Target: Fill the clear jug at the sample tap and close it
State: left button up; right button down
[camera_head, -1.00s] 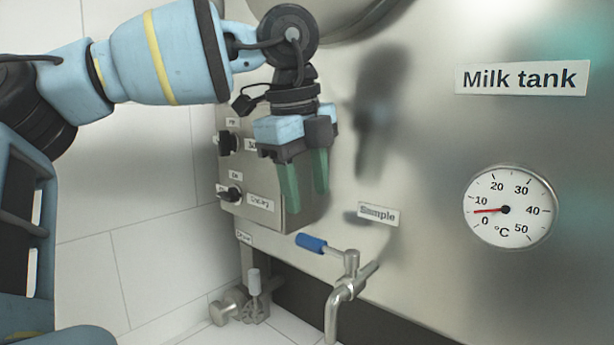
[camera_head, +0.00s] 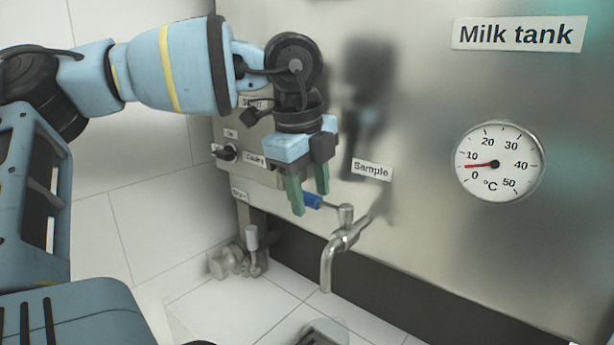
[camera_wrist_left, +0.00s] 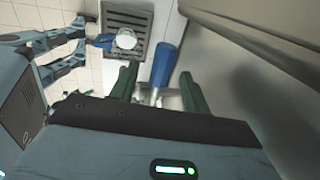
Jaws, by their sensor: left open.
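The sample tap (camera_head: 338,240) is a metal spout with a blue lever handle (camera_head: 312,201), below the "Sample" label (camera_head: 371,170). My left gripper (camera_head: 310,203) points down at this handle, its green fingers open. In the left wrist view the blue handle (camera_wrist_left: 165,66) lies between the fingers; I cannot tell whether they touch it. A pale round vessel, seemingly the clear jug (camera_wrist_left: 126,40), stands below over a dark grate. My right gripper (camera_wrist_left: 104,41) is beside it; its jaws are too small to read. Whether the jug's lid is on is unclear.
The steel milk tank (camera_head: 420,250) fills the right side, with a dial thermometer (camera_head: 498,162). A control box with a knob (camera_head: 227,152) is left of my gripper. A drain valve (camera_head: 240,255) sits low behind. The dark floor grate (camera_wrist_left: 122,20) lies below.

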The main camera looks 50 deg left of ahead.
pick_arm(q)
grip_shut()
dwell(0.3)
dwell(0.4)
jog(key=s+n, duration=0.1)
jog(key=n, duration=0.2)
jog(key=shift+s+d+y, duration=0.25)
jog(key=shift+s+y, duration=0.05)
jog(key=shift+s, duration=0.05)
jog(key=shift+s+n, duration=0.1)
jog(key=shift+n, duration=0.2)
jog(key=shift+d, duration=0.1)
jog(key=shift+s+d+n+g+y+b, duration=0.2)
jog(key=shift+s+d+n, duration=0.15)
jog(key=shift+n, duration=0.5)
jog(key=shift+s+d+n+g+y+b, duration=0.15)
jog(key=shift+s+n, duration=0.25)
jog(key=shift+n, duration=0.45)
jog(key=shift+r, duration=0.1)
dwell(4.0)
